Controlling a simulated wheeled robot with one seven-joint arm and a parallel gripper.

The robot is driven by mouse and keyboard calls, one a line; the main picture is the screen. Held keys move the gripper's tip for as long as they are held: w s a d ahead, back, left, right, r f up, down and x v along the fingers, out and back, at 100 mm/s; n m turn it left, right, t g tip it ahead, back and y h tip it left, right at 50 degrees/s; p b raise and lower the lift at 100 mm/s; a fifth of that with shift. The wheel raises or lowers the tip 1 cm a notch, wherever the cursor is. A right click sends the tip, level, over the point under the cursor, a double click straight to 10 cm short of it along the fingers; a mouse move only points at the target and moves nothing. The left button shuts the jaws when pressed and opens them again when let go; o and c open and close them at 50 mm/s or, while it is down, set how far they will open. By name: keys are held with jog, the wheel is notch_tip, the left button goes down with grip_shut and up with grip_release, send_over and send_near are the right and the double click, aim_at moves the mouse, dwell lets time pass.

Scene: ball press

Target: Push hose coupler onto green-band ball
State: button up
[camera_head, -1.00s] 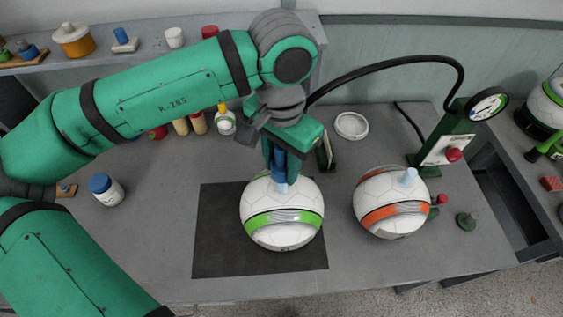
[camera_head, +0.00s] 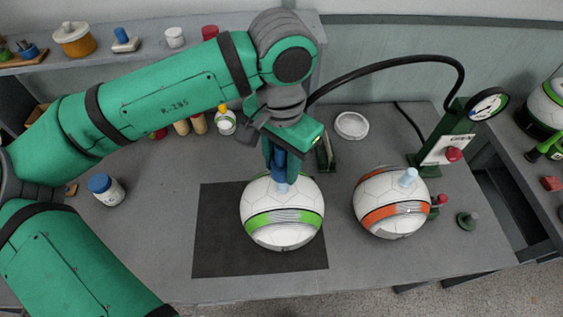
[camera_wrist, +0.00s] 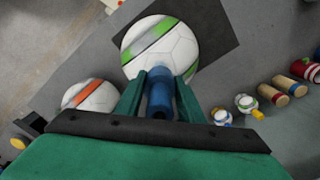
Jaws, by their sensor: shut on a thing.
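The green-band ball (camera_head: 283,228) rests on a dark mat (camera_head: 222,240) on the grey bench; it also shows in the wrist view (camera_wrist: 172,45). My gripper (camera_head: 279,165) is above the ball and shut on the blue hose coupler (camera_head: 280,160). In the wrist view the coupler (camera_wrist: 160,95) sits between my fingers, over the ball's edge. A pale stem (camera_head: 282,187) shows between the coupler's lower end and the ball top. The coupler meets this stem in the picture; how far it is on cannot be told. The black hose (camera_head: 395,62) arcs from my gripper to the green pump stand (camera_head: 447,125).
An orange-band ball (camera_head: 392,207) with a pale stem stands close on the right. A white-faced gauge (camera_head: 487,104) tops the stand. A white jar with blue lid (camera_head: 104,190) is at left. A white ring (camera_head: 351,125) lies behind. The bench front is mostly clear.

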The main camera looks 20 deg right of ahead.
aim_at(281, 176)
jog(key=shift+f, duration=2.15)
jog(key=o, duration=1.1)
jog(key=shift+o, duration=0.2)
notch_tip(281, 176, up, 11)
jog(key=shift+f, duration=0.1)
